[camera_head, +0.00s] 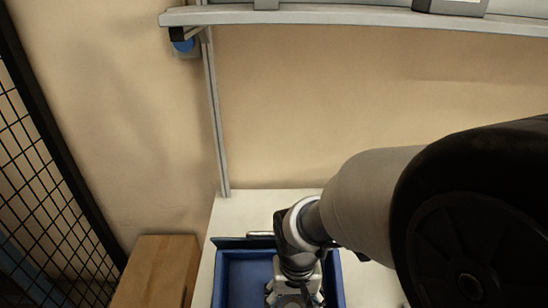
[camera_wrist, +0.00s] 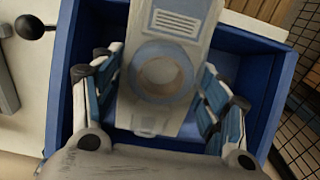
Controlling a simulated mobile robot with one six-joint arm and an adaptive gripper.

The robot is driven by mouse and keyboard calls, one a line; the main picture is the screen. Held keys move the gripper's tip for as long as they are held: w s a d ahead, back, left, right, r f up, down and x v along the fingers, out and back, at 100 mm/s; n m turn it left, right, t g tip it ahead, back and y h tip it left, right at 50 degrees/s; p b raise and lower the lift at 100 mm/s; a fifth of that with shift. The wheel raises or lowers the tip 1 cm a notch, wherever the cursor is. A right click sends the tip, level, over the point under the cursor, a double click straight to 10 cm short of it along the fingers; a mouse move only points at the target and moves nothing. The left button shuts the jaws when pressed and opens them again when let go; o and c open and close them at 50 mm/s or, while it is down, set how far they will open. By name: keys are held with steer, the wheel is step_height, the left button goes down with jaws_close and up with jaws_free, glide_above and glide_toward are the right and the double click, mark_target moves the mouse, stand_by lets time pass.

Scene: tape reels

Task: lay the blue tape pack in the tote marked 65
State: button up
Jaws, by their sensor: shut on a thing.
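My gripper (camera_head: 295,293) is low over a blue tote (camera_head: 233,278) at the bottom of the head view. In the wrist view, my gripper's fingers (camera_wrist: 157,75) are left and right of a pale grey pack with blue edges and a round hole, which I take as the blue tape pack (camera_wrist: 172,38). The gripper is shut on it. The blue tote (camera_wrist: 262,62) surrounds the pack and fingers in the wrist view. Whether the pack touches the tote floor is hidden. No number 65 is readable on the tote.
The tote stands on a pale table (camera_head: 228,212). A brown box (camera_head: 158,270) is left of the table, near a black mesh fence (camera_head: 55,195). A grey metal post (camera_head: 214,120) and rail stand behind. My arm covers the right side.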

steer(key=shift+w+f, duration=0.3)
steer(key=shift+w, duration=0.25)
steer(key=shift+w+f+b, duration=0.3)
steer(key=shift+w+f, duration=0.3)
steer(key=shift+w, duration=0.2)
steer(key=shift+w+f+b, duration=0.25)
steer(key=shift+w+f, duration=0.3)
steer(key=shift+w, duration=0.25)
steer(key=shift+s, duration=0.1)
steer(key=shift+f+b, duration=0.45)
steer(key=shift+f, duration=0.15)
steer(key=o, duration=1.1)
steer(key=shift+o, duration=0.2)
steer(key=shift+r, duration=0.15)
